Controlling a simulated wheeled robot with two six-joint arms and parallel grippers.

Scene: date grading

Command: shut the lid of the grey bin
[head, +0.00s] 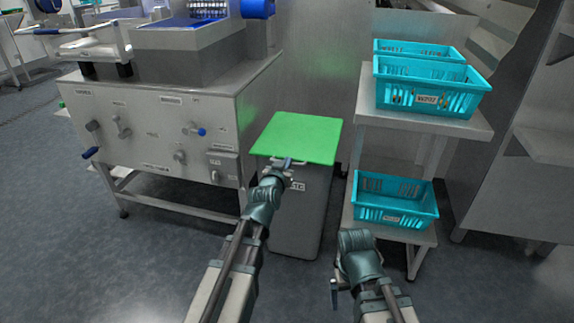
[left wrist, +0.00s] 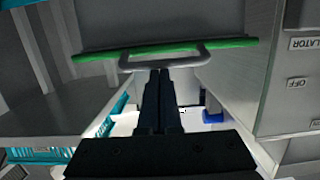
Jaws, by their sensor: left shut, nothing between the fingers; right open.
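The grey bin (head: 303,215) stands in the middle of the head view, with a label partly hidden by my left gripper. Its green lid (head: 300,137) lies about level over the top, and I see no clear gap under its front edge. The lid's edge (left wrist: 90,55) and a pale loop handle (left wrist: 165,64) also show in the left wrist view. My left gripper (head: 286,166) is shut and empty at the lid's front edge; its fingertips (left wrist: 165,73) are close to the handle, contact unclear. My right gripper (head: 334,292) is open, low and right of the bin.
A steel machine (head: 160,140) with knobs and taps stands left of the bin. A rack (head: 430,118) on the right holds teal crates, two on the upper shelf and one (head: 395,217) below. Clear floor (head: 150,260) lies at front left.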

